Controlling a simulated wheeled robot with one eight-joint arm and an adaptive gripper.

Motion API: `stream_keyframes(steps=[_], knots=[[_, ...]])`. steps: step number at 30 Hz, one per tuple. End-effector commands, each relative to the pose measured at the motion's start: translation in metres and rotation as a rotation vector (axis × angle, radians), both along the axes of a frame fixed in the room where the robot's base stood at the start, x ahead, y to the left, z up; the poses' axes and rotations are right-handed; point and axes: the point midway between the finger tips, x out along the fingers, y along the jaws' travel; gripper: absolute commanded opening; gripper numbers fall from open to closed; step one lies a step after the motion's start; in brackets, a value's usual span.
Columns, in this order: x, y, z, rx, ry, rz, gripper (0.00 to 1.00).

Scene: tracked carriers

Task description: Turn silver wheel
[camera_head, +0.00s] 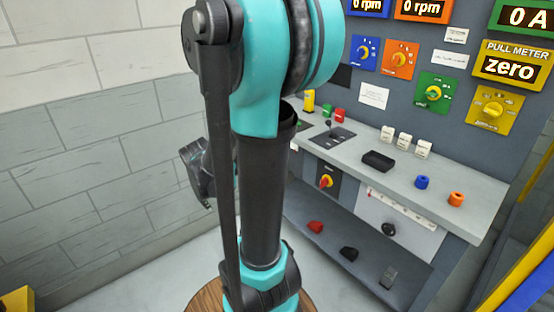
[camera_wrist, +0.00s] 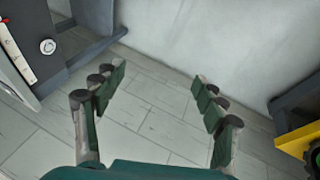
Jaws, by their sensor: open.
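A round knob, likely the silver wheel (camera_head: 389,229), sits on the white front panel of the console, below a printed scale. It looks dark and shiny in the head view. My arm hides part of the head view.
The console's grey desk (camera_head: 450,190) carries colored buttons and blocks. A red-and-yellow rotary switch (camera_head: 326,182) is left of the white panel. A lower shelf (camera_head: 335,238) juts out with pedal-like items. A yellow-and-blue frame (camera_head: 525,265) stands at right.

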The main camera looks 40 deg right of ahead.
Motion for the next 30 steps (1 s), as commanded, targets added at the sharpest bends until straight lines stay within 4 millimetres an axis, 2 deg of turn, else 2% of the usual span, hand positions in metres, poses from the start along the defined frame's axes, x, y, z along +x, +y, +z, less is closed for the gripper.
stream_keyframes(steps=[1,3,8,15,21,30], knots=[[0.019,-0.012,0.001,-0.049,0.012,0.016,0.71],[0.041,-0.029,0.002,-0.125,0.034,0.044,0.71],[0.092,-0.067,0.001,-0.297,0.091,0.104,0.71],[0.162,-0.123,-0.012,-0.546,0.202,0.181,0.71],[0.211,-0.164,-0.033,-0.745,0.314,0.235,0.71],[0.266,-0.217,-0.078,-1.026,0.518,0.294,0.71]])
